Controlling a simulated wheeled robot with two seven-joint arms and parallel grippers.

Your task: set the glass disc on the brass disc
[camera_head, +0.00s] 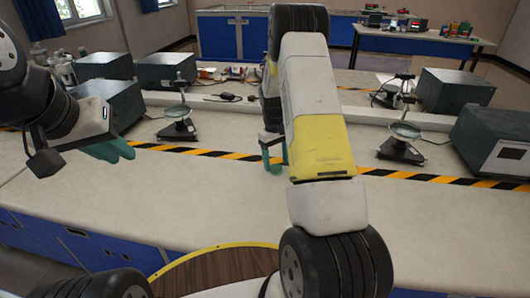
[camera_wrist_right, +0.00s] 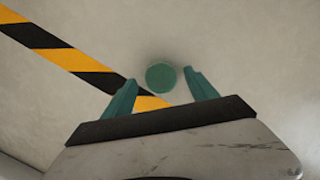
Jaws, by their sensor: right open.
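A small round green disc, which looks like the glass disc (camera_wrist_right: 160,77), shows in the right wrist view over the pale bench top, beside the striped tape. My right gripper (camera_wrist_right: 162,80) is open, with one teal finger on each side of the disc and a visible gap to both. In the head view, my right gripper (camera_head: 273,156) is low over the bench and partly hidden by my own arm; the disc cannot be made out there. My left gripper (camera_head: 114,149) is over the bench at left; its finger gap is unclear. I cannot make out the brass disc in either view.
Yellow-and-black tape (camera_head: 400,177) crosses the bench (camera_head: 430,220). Behind it are a stand with a round plate (camera_head: 178,125) at left, another stand (camera_head: 401,145) at right, and grey boxes (camera_head: 495,140). The front of the bench is mostly clear.

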